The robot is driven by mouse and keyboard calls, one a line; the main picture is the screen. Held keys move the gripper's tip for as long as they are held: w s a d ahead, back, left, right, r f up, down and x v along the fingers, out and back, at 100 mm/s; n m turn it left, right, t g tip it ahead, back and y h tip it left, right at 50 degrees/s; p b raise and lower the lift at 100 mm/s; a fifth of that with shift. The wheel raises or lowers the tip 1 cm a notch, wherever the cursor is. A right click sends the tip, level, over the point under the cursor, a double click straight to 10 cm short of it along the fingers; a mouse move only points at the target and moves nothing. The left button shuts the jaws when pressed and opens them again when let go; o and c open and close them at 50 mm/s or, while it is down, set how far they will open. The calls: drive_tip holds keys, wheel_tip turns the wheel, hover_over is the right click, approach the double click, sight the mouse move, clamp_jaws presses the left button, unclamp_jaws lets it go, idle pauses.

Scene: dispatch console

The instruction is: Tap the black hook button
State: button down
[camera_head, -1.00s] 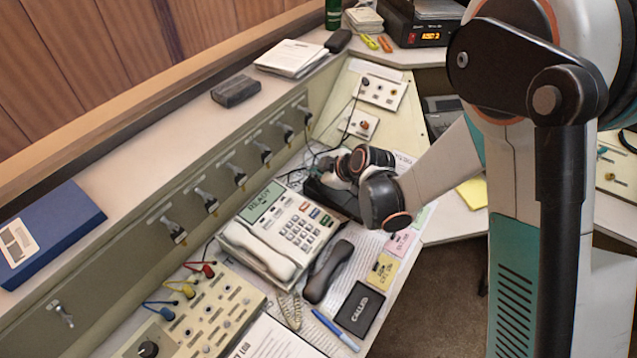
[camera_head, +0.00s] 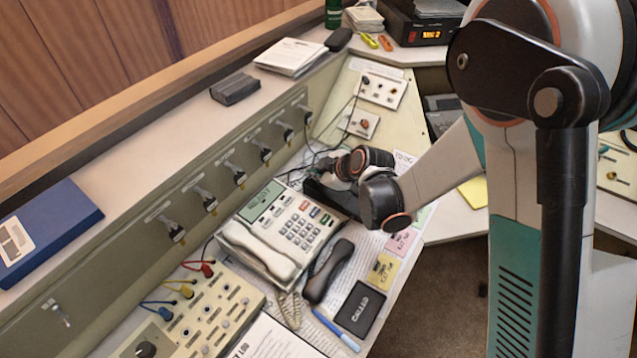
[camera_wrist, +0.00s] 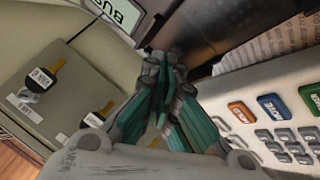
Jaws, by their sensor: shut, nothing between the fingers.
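The cream desk phone (camera_head: 275,238) lies below my wrist in the head view, with its cream handset (camera_head: 258,249) on its left side. A black handset (camera_head: 328,270) lies on the desk beside it. A dark unit (camera_head: 325,197) sits behind the phone, partly covered by my wrist; its dark surface (camera_wrist: 215,25) also shows in the wrist view. I cannot pick out the black hook button; my fingers may cover it. In the wrist view my gripper (camera_wrist: 164,62) has its teal fingers together and empty, pointing at the dark unit. I cannot tell whether they touch it.
Colored keys (camera_wrist: 273,107) of the cream phone lie close on the right in the wrist view. Black cables (camera_head: 312,158) lie behind my wrist. A small panel reading "BUS", cut off, (camera_wrist: 122,12) is near my fingers.

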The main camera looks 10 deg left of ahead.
sight(320, 187)
drive_tip(key=shift+a+f+b, duration=0.1)
drive_tip(key=shift+f+b, duration=0.4)
drive_tip(key=shift+b, duration=0.05)
idle(0.7)
drive_tip(key=shift+r, duration=0.1)
idle(0.3)
drive_tip(key=shift+r+p, duration=0.5)
drive_tip(key=shift+r, duration=0.3)
drive_tip(key=r+p, duration=0.1)
drive_tip(key=r, duration=0.1)
drive_tip(key=d+r+p, duration=0.1)
drive_tip(key=r+p, duration=0.1)
drive_tip(key=r, duration=0.1)
drive_tip(key=shift+s, duration=0.1)
idle(1.0)
